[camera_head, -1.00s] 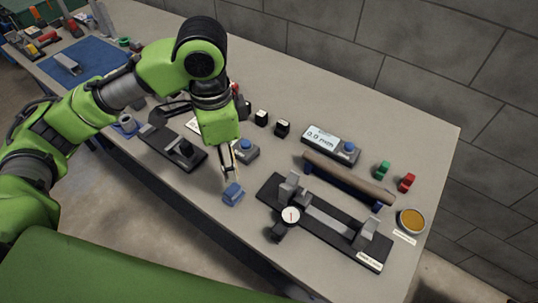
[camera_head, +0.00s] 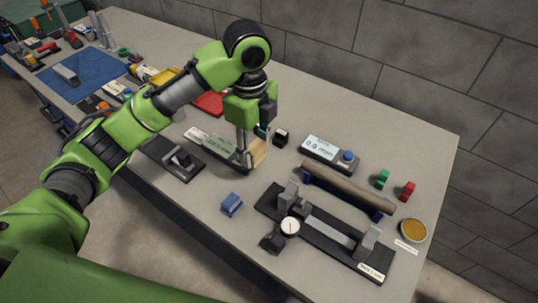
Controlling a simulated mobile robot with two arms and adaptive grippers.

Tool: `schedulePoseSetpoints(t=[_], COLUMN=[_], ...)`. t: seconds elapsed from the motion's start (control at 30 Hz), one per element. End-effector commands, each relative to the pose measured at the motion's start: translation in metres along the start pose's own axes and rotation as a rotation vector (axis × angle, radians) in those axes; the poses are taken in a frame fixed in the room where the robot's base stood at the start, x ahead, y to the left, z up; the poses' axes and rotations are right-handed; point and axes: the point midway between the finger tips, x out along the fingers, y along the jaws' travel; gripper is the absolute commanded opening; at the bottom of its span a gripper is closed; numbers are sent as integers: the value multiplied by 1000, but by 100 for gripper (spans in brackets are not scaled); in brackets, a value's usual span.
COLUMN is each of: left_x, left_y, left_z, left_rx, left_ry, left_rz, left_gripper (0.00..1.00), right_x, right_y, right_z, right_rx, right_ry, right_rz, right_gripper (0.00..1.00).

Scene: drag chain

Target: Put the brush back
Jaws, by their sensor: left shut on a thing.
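My left gripper (camera_head: 247,155) is over the middle of the bench. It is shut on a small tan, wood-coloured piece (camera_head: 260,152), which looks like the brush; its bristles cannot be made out. The piece stands roughly upright, slightly tilted, beside the fingers, low over the bench; whether it touches anything below cannot be told. A small blue block (camera_head: 232,204) rests on the bench in front of the gripper, apart from it. My right gripper is not in view.
A black fixture with a dial gauge (camera_head: 290,227) lies at the front right. Behind it are a brown roller on blue supports (camera_head: 348,187), a digital readout (camera_head: 327,150), green (camera_head: 383,178) and red (camera_head: 407,191) pieces and a round amber dish (camera_head: 413,230). A black stand (camera_head: 177,160) lies left.

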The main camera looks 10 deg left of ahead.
Motion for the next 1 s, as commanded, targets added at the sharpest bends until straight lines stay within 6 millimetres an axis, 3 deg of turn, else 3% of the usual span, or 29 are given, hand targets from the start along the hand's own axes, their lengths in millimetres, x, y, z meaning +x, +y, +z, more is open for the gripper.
schedulePoseSetpoints(t=[0.2,0.4,0.8,1.0], left_x=[35,58,97,99], left_y=[-41,-60,-66,-67], left_z=[4,6,7,7], left_rx=[-2,-1,-1,-1], left_ry=[0,0,-1,-1], left_rz=[4,0,0,-2], left_gripper=[18,18,18,18], right_x=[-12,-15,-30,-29], right_y=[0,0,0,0], right_z=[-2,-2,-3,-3], right_rx=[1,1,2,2], right_ry=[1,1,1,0], right_rz=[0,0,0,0], right_gripper=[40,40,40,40])
